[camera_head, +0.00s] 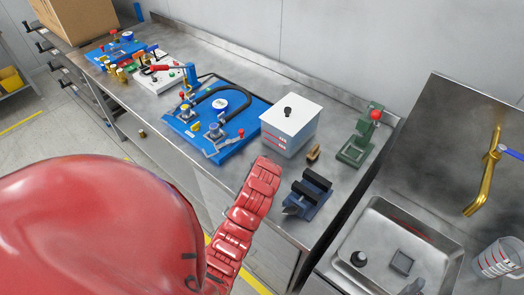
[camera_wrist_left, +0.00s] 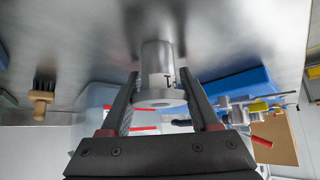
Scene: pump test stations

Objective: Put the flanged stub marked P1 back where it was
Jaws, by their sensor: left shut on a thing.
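In the left wrist view my left gripper (camera_wrist_left: 159,80) is shut on a grey metal flanged stub (camera_wrist_left: 157,58). Its fingers grip the stub from both sides. The wide flange ring with its round hole faces the camera. A dark mark shows on the stub's side, partly hidden by a finger, and I cannot read it as P1. I cannot tell whether the stub's far end touches the steel surface behind it. In the head view my red arm fills the lower left; the left gripper and the stub do not show there. My right gripper is in neither view.
The steel bench holds a blue pump station (camera_head: 248,123), a white box (camera_head: 288,130), a small brush (camera_head: 313,153), a dark blue vise (camera_head: 308,193) and a green press (camera_head: 357,146). Farther left are a white station (camera_head: 150,80) and another blue one. A sink (camera_head: 372,235) lies right.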

